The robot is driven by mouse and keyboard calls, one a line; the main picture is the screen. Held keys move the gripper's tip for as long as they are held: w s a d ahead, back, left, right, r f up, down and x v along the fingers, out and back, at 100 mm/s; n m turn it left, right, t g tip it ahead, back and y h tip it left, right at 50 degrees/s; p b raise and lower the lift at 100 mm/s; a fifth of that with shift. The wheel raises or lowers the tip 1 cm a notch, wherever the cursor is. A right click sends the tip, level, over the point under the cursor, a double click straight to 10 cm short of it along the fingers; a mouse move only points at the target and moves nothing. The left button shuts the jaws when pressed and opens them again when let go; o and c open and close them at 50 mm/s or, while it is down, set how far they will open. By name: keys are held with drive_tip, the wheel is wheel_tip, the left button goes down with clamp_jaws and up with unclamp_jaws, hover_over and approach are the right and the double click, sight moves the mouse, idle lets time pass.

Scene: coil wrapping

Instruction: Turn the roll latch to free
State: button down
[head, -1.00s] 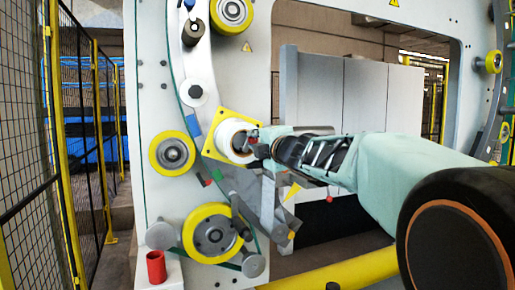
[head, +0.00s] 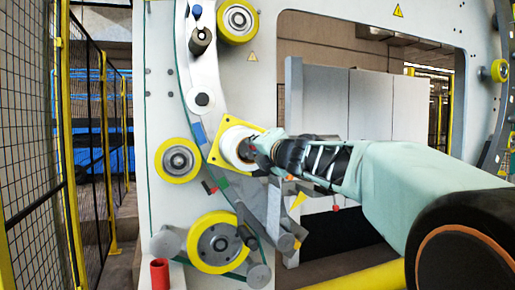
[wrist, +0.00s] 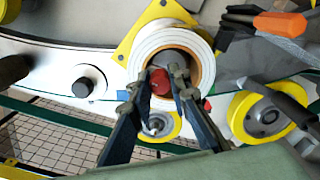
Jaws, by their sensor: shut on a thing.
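The white roll (head: 232,142) sits on a yellow square plate (head: 258,128) on the pale machine frame. In the wrist view the roll (wrist: 148,46) faces me with a brown core. A red knob (wrist: 160,80), which looks like the roll latch, sits at the core's mouth. My gripper (wrist: 156,84) has a finger on each side of this knob and is shut on it. In the head view my gripper (head: 254,150) is at the front of the roll and hides the knob. I cannot tell the latch's turn position.
Yellow-rimmed wheels stand close by, one left of the roll (head: 178,160) and one below it (head: 214,242). An orange-tipped part (wrist: 280,24) is at the upper right in the wrist view. A mesh fence (head: 35,140) stands at the left.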

sight(250, 131)
drive_tip(key=shift+a+r, duration=0.1)
drive_tip(key=c, duration=1.8)
unclamp_jaws()
drive_tip(key=shift+c, duration=0.2)
drive_tip(key=shift+w+r, duration=0.1)
drive_tip(key=shift+r, duration=4.85)
